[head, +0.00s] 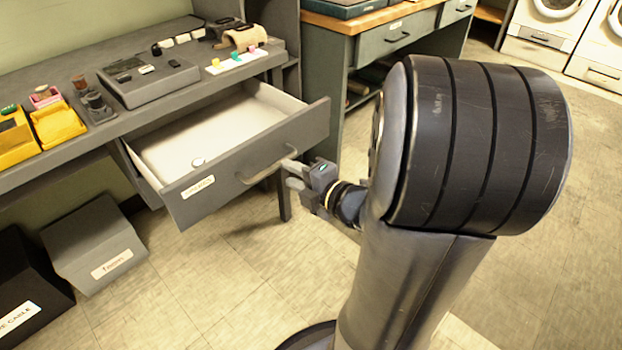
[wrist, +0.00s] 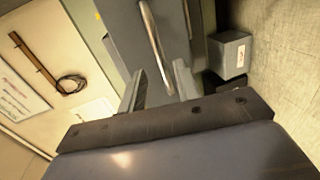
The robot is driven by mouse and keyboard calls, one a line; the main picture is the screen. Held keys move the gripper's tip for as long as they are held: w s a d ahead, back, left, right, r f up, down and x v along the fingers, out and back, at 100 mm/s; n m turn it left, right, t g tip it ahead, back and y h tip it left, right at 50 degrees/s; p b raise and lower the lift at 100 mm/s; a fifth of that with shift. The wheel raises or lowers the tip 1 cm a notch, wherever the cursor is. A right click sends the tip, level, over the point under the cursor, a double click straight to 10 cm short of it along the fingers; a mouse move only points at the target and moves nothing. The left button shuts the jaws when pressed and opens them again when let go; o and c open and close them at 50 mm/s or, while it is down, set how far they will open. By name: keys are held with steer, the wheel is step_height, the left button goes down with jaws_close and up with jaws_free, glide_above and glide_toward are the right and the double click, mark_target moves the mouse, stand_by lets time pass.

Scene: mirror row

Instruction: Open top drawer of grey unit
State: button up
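A grey unit (head: 65,172) with a flat worktop stands at the left in the head view. The drawer front has a white label and a bar handle (head: 262,172); the handle also shows in the wrist view (wrist: 153,38). My gripper (head: 287,174) is at the handle's right end. Its two fingers (wrist: 160,75) are apart, with the handle's near end seen between them; whether they touch it is unclear.
Small items, a grey tray-like box (head: 150,85) and yellow bins (head: 55,122) sit on the worktop. Labelled grey (head: 95,245) and black (head: 25,290) boxes stand on the floor below. A second grey unit with a wooden top (head: 375,25) stands behind. White machines (head: 545,30) are at the back right.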

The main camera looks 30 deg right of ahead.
mark_target(275, 166)
steer(key=shift+p+v, duration=0.55)
steer(key=shift+v, duration=2.2)
steer(key=shift+w+a+f, duration=0.1)
steer(key=shift+w, duration=0.05)
steer(key=shift+b+x, duration=1.45)
steer(key=shift+x, duration=3.85)
